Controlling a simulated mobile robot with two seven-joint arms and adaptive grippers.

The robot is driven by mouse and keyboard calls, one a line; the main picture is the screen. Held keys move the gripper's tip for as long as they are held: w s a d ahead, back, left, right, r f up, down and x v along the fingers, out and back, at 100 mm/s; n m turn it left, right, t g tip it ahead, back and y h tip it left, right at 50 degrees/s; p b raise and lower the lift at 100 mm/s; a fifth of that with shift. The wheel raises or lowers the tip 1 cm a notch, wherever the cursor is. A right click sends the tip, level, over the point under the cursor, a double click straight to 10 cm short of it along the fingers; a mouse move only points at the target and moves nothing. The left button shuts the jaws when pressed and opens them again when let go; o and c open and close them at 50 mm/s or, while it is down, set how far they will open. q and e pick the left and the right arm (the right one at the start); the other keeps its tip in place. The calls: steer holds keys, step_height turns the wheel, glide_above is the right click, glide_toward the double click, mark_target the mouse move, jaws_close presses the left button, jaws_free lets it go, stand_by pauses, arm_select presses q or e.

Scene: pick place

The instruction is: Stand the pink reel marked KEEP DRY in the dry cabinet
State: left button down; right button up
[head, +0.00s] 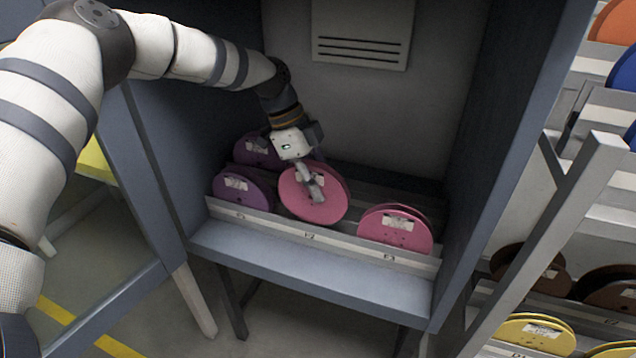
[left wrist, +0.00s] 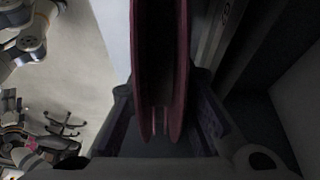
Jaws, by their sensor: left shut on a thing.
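A pink reel (head: 312,203) stands tilted in the middle of the dry cabinet's front row, behind the labelled front rail (head: 307,236). My left gripper (head: 314,188) is shut on this reel from above, its fingers over the reel's face and white label. In the left wrist view the reel (left wrist: 160,70) shows edge-on between the two fingers. The label's words are too small to read. Another pink reel (head: 395,236) stands to the right in the same row. My right gripper is in neither view.
The grey-blue cabinet (head: 310,274) has side walls close on both sides. Purple reels (head: 240,190) stand to the left, one (head: 258,150) further back. An open rack at the right holds yellow (head: 535,334), brown and other reels. Free room shows between the two pink reels.

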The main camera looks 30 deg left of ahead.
mark_target(320, 176)
arm_select(q)
steer(key=shift+f+b, duration=0.35)
steer(key=shift+f, duration=1.05)
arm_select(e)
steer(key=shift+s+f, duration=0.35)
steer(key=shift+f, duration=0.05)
arm_select(q)
steer(key=shift+f, duration=0.1)
steer(key=shift+f+b, duration=0.3)
steer(key=shift+f, duration=0.5)
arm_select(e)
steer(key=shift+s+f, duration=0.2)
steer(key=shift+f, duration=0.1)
arm_select(q)
steer(key=c, duration=1.1)
jaws_free()
steer(key=shift+o, duration=0.2)
steer(key=shift+r+p, duration=1.5)
steer(key=shift+r, duration=2.55)
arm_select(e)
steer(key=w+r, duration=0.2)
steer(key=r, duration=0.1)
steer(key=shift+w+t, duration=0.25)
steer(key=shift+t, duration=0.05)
